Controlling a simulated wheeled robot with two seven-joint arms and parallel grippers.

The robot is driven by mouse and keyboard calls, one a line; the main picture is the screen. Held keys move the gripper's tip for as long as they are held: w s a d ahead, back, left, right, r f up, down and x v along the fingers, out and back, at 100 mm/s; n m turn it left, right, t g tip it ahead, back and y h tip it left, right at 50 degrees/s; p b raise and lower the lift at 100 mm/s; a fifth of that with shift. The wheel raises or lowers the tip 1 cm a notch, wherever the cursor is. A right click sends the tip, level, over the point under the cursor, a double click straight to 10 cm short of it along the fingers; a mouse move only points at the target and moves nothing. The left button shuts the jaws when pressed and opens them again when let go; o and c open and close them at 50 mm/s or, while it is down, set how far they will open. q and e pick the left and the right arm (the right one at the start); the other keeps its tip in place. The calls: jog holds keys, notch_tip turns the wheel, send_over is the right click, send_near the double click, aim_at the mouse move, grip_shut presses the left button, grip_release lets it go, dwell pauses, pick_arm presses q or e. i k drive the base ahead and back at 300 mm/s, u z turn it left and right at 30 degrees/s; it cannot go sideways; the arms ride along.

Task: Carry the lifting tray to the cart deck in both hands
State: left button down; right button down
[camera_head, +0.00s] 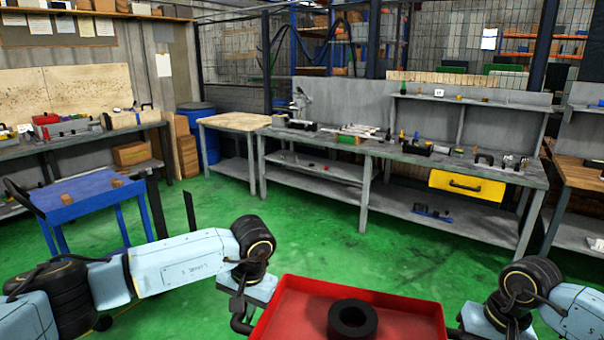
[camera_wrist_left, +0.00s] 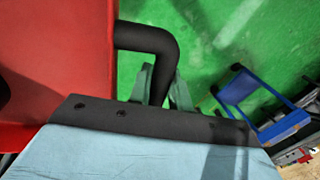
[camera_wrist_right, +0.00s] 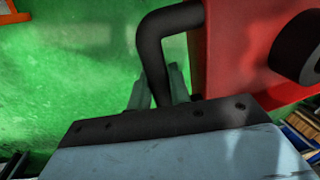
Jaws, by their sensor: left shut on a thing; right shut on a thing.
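The red lifting tray (camera_head: 300,305) is held in front of me at the bottom of the head view, with a black ring (camera_head: 352,319) lying in it. My left gripper (camera_head: 241,314) is shut on the tray's black left handle, which shows in the left wrist view (camera_wrist_left: 150,40). My right gripper (camera_wrist_right: 157,88) is shut on the black right handle (camera_wrist_right: 152,40) in the right wrist view. The blue cart deck (camera_head: 88,192) is at the left of the head view, apart from the tray, with small brown blocks on it. The tray's near edge is cut off.
A long grey workbench (camera_head: 400,155) with tools and a yellow drawer (camera_head: 467,186) stands ahead. A wood-topped table (camera_head: 235,121) and a blue barrel (camera_head: 199,133) are left of it. Another bench (camera_head: 90,135) is behind the cart. Green floor (camera_head: 310,225) lies clear between.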

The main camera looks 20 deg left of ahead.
aim_at(78, 186)
jog(key=u, duration=2.4)
jog(key=i, duration=3.65)
